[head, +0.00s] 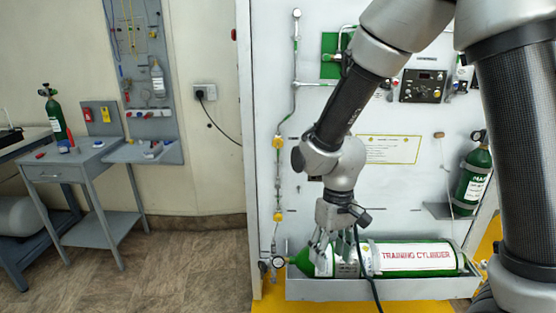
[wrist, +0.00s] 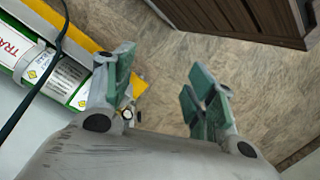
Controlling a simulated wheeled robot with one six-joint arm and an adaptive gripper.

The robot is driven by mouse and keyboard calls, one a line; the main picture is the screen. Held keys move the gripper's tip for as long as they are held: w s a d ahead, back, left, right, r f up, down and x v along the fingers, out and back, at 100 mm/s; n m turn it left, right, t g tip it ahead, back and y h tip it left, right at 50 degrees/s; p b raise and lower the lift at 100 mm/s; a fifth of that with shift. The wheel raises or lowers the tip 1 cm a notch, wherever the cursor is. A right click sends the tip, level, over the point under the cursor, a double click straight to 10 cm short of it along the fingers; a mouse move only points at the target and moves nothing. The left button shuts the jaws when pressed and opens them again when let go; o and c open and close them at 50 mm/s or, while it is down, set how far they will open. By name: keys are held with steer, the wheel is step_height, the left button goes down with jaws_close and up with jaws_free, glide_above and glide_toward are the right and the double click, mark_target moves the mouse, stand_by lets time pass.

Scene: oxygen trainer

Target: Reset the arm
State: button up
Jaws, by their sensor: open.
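My gripper (head: 322,247) hangs from my arm in the head view, pointing down in front of the training cylinder (head: 420,256). The wrist view shows its two fingers (wrist: 160,95) spread apart with nothing between them, only floor beyond. The green and white training cylinder lies on its side in a grey tray (head: 380,290) at the foot of the white panel. It also shows at the upper left of the wrist view (wrist: 55,78), beside the left finger. The fingers cover part of the cylinder's left end in the head view. I cannot tell whether they touch it.
A white panel (head: 270,100) with pipes and valves stands behind the arm. A dark cable (head: 366,270) hangs past the tray. A smaller green cylinder (head: 474,175) stands on a shelf at right. A grey table (head: 75,160) stands at left, with open floor (head: 190,265) between.

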steer(key=s+d+r+m+t, duration=0.2)
steer(key=s+d+r+t, duration=0.1)
steer(key=d+r, duration=0.8)
steer(key=s+d+r+m+t, duration=0.3)
steer(key=s+d+r, duration=0.3)
steer(key=d+r, duration=0.5)
steer(key=shift+s+d+r, duration=0.25)
steer(key=shift+d+r, duration=0.15)
steer(key=shift+d, duration=0.55)
